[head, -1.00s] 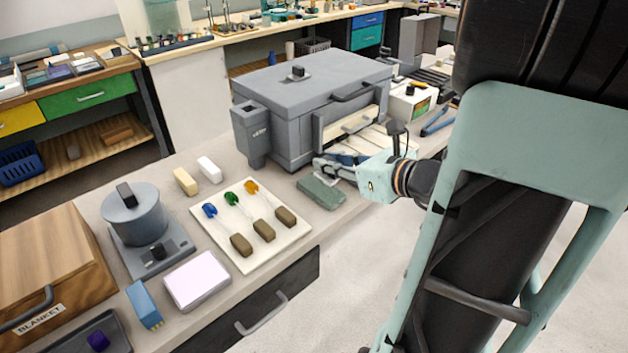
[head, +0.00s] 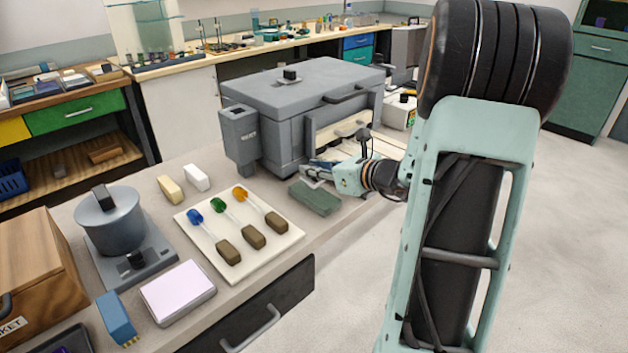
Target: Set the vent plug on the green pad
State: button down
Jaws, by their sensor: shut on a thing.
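The green pad (head: 314,198) is a dull green slab lying flat at the bench's front edge, before the grey box. A small dark knob on a grey base, which looks like the vent plug (head: 291,76), sits upright on the grey box's lid (head: 320,80). My gripper (head: 307,173) is low, just behind the pad and in front of the box, well below the knob. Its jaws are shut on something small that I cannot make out.
A cream board (head: 282,241) with several coloured glass rods lies left of the pad. A grey pot (head: 108,222), a white-topped block (head: 178,292) and a wooden box (head: 35,262) stand farther left. The grey box's open front is close to my gripper.

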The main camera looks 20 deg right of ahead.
jog(key=shift+f+b, duration=0.3)
jog(key=shift+f, duration=0.6)
jog(key=shift+f, duration=0.15)
jog(key=c, duration=1.8)
grip_release()
jog(key=shift+o, duration=0.2)
jog(key=shift+r, duration=0.3)
jog(key=p+v, duration=0.1)
jog(key=v, duration=1.1)
